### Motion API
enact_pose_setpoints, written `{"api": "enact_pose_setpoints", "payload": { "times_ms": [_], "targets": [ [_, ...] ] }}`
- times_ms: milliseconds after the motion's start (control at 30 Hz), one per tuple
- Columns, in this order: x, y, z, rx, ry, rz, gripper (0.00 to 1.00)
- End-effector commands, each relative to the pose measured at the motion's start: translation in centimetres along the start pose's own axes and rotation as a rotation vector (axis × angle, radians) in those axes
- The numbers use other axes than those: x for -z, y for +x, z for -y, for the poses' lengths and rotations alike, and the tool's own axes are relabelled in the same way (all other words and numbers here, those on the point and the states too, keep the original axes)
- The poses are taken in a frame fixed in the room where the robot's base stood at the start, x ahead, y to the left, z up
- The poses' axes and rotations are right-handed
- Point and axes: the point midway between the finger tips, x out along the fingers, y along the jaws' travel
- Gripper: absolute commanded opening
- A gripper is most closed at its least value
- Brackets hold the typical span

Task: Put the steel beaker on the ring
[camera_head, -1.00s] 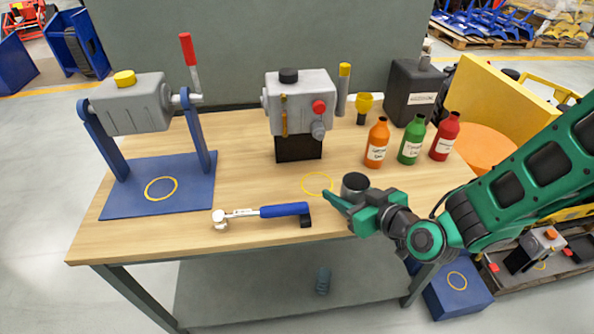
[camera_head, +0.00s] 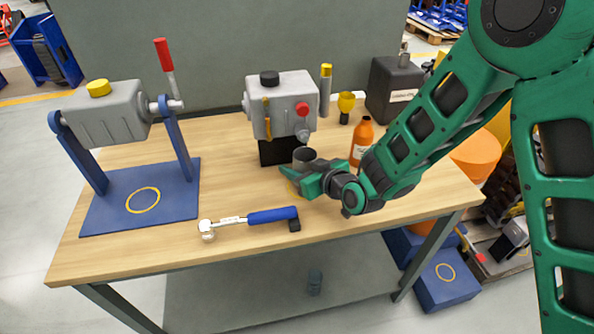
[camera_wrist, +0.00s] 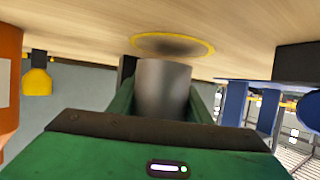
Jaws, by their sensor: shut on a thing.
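The steel beaker (camera_head: 305,155) is a grey open cup, held upright in my gripper (camera_head: 303,176) over the wooden table. My gripper is shut on it; in the wrist view the beaker (camera_wrist: 163,88) sits between the two dark green fingers (camera_wrist: 163,100). A thin yellow ring (camera_head: 291,187) on the tabletop is mostly hidden by my gripper in the head view. In the upside-down wrist view the ring (camera_wrist: 207,46) lies just beyond the beaker's base, with a dark shadow inside it. The beaker looks raised above the ring, with a small gap.
Behind the beaker stands a grey machine (camera_head: 282,97) on a black block. A blue-handled torque wrench (camera_head: 270,215) lies in front. An orange bottle (camera_head: 362,138) stands close right, partly behind my arm. Another yellow ring (camera_head: 143,200) marks the blue stand plate (camera_head: 180,212) at left.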

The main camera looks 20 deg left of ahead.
Motion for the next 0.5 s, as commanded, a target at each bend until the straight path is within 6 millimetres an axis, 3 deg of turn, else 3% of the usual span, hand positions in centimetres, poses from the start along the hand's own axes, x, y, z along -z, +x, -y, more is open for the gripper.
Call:
{"api": "enact_pose_setpoints", "payload": {
  "times_ms": [133, 467, 500],
  "targets": [
    [-1.48, 0.75, 0.38, 0.005, -0.001, 0.001, 0.20],
    [-1.62, 0.85, 0.46, 0.006, -0.002, 0.000, 0.20],
    [-1.65, 0.86, 0.47, 0.006, -0.002, 0.000, 0.49]
  ]
}}
